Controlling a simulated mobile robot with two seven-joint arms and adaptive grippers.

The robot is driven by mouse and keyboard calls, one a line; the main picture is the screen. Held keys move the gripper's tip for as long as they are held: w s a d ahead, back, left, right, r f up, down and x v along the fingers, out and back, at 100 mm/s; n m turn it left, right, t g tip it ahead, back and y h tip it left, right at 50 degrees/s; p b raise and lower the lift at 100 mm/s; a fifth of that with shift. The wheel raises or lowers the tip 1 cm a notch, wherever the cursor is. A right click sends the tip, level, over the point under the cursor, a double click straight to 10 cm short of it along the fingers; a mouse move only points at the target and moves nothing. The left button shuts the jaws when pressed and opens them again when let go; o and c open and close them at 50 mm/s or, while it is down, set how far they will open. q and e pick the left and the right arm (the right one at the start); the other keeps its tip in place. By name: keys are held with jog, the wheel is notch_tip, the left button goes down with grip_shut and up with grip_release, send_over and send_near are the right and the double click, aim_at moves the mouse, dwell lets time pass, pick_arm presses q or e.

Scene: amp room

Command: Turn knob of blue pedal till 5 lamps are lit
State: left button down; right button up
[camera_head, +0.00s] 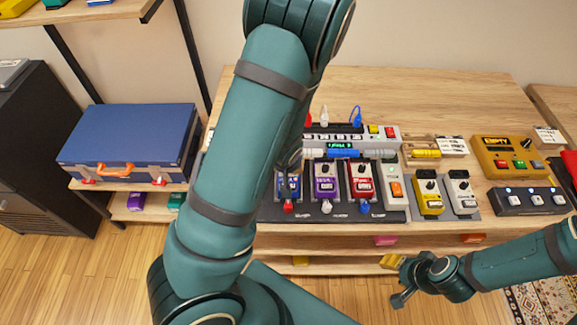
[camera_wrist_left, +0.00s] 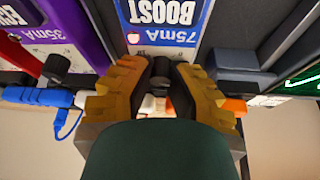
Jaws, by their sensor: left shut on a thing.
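The blue pedal (camera_head: 289,187) stands at the left end of a row of pedals on the board in the head view, partly behind my left arm. In the left wrist view the blue pedal (camera_wrist_left: 165,28) shows upside down, with "BOOST" and "75mA" on its face. My left gripper (camera_wrist_left: 160,82) is shut on a small black knob (camera_wrist_left: 160,76) at the pedal's edge; its ribbed yellow fingers sit on both sides of it. My right gripper (camera_head: 398,281) appears open and empty, low at the right, in front of the table. I cannot tell how many lamps are lit.
A purple pedal (camera_head: 326,184) and a red pedal (camera_head: 362,182) stand close beside the blue one. Behind them is a strip with a green display (camera_head: 341,145) and plugs. Yellow (camera_head: 429,199) and white (camera_head: 462,192) pedals stand to the right. A blue case (camera_head: 127,133) lies left.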

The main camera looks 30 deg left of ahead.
pick_arm(q)
jog(key=shift+m, duration=0.4)
jog(key=c, duration=0.9)
grip_release()
jog(key=shift+o, duration=0.2)
jog(key=shift+r, duration=0.1)
jog(key=v, duration=1.1)
jog(key=shift+s+r, duration=0.3)
jog(key=shift+r, duration=0.05)
